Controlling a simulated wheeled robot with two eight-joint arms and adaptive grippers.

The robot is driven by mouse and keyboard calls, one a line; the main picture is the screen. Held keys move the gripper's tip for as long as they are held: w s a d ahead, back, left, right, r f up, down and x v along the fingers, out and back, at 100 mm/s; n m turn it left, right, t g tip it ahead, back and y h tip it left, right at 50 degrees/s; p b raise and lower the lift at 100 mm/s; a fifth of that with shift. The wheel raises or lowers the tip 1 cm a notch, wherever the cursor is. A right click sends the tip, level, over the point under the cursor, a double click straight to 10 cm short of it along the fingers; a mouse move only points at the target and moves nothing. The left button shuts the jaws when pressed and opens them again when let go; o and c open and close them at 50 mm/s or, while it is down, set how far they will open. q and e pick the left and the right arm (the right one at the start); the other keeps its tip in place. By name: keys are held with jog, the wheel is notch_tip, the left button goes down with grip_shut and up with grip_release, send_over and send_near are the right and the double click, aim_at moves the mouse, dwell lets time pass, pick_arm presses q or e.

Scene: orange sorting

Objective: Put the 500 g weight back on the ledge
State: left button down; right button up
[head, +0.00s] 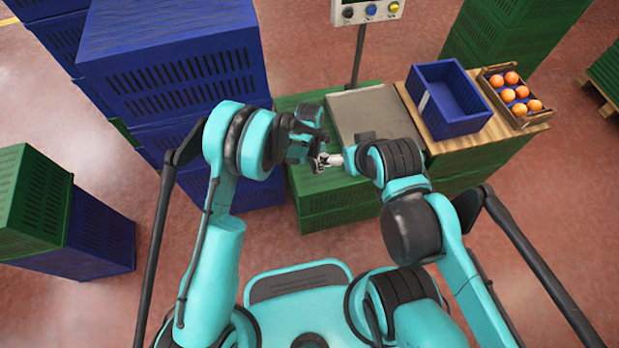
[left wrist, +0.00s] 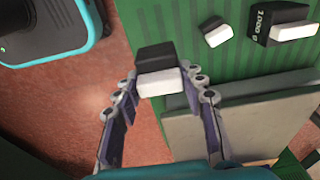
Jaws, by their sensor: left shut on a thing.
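My left gripper (left wrist: 158,100) is shut on a black and white block, the 500 g weight (left wrist: 156,66), in the left wrist view. No marking is readable on the weight's visible sides. The weight hangs beside the edge of the green ledge (left wrist: 190,58), with red floor behind it. In the head view, the two arm ends meet close together over the ledge (head: 335,205), and the held weight cannot be made out there. My right gripper cannot be told apart from the arm parts around it, and its fingers are not clear.
A small weight (left wrist: 216,33) and a larger 1,000 g weight (left wrist: 282,22) stand on the ledge. A grey scale plate (head: 360,115) lies beside it. A blue crate (head: 450,100) and a box of oranges (head: 513,92) stand at right. Tall crate stacks (head: 165,60) rise at left.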

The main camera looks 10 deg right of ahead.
aim_at(314, 162)
pick_arm(q)
notch_tip(314, 162, down, 9)
jog(key=b, duration=0.3)
jog(key=shift+r, duration=0.3)
jog(key=c, duration=0.9)
grip_release()
jog(key=r+p, duration=0.1)
jog(key=r, duration=0.3)
jog(key=a+r+p, duration=0.1)
jog(key=r+p, duration=0.1)
jog(key=r, duration=0.2)
jog(key=r+p, duration=0.1)
jog(key=r, duration=0.3)
jog(key=shift+a, duration=0.2)
